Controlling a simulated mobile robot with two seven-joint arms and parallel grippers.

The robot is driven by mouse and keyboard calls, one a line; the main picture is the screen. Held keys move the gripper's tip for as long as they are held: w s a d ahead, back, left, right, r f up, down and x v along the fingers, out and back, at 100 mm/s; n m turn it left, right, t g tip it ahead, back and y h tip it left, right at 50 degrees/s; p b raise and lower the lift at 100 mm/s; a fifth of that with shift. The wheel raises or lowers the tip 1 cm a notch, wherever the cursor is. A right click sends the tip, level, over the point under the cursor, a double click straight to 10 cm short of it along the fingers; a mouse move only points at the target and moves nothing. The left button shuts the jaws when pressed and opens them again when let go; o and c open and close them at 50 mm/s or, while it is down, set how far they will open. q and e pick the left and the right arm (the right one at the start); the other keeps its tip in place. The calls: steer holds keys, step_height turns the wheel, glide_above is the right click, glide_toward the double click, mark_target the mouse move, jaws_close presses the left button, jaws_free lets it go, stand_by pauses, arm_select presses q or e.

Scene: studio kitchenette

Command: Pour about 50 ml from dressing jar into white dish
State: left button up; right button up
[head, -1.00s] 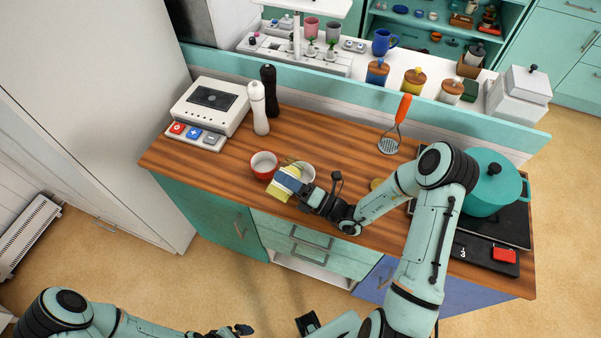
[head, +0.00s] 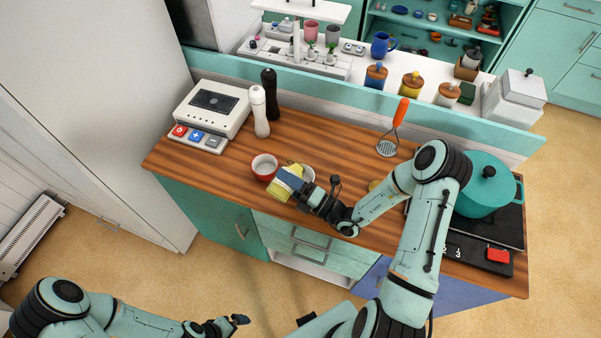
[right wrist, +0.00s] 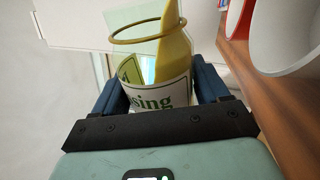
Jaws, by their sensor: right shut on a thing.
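My right gripper (head: 292,180) is shut on the dressing jar (head: 279,190), above the wooden counter near its front edge. In the right wrist view the clear jar (right wrist: 158,92) sits between the blue fingers, tilted well over, with part of its label readable. Yellow dressing lies along the jar's right side and reaches near the gold rim. The white dish (head: 308,173) is just behind the gripper, partly hidden by it; it also shows in the right wrist view (right wrist: 285,40). I cannot see a stream. My left gripper (head: 236,321) is low at the front, away from the counter.
A red bowl (head: 264,167) with a pale inside stands close to the left of the dish. White (head: 258,112) and dark (head: 270,92) mills stand behind it. A teal pot (head: 488,186) is at the right.

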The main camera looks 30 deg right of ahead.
arm_select(q)
steer(key=shift+w+r, duration=0.1)
arm_select(e)
steer(key=shift+s, duration=0.1)
arm_select(q)
steer(key=shift+r, duration=0.1)
arm_select(e)
steer(key=shift+a+f, duration=0.1)
steer(key=shift+a, duration=0.2)
arm_select(q)
steer(key=shift+w+r, duration=0.2)
steer(key=shift+w, duration=0.05)
arm_select(e)
steer(key=shift+f+m, duration=0.35)
steer(key=shift+m, duration=0.25)
stand_by(0.7)
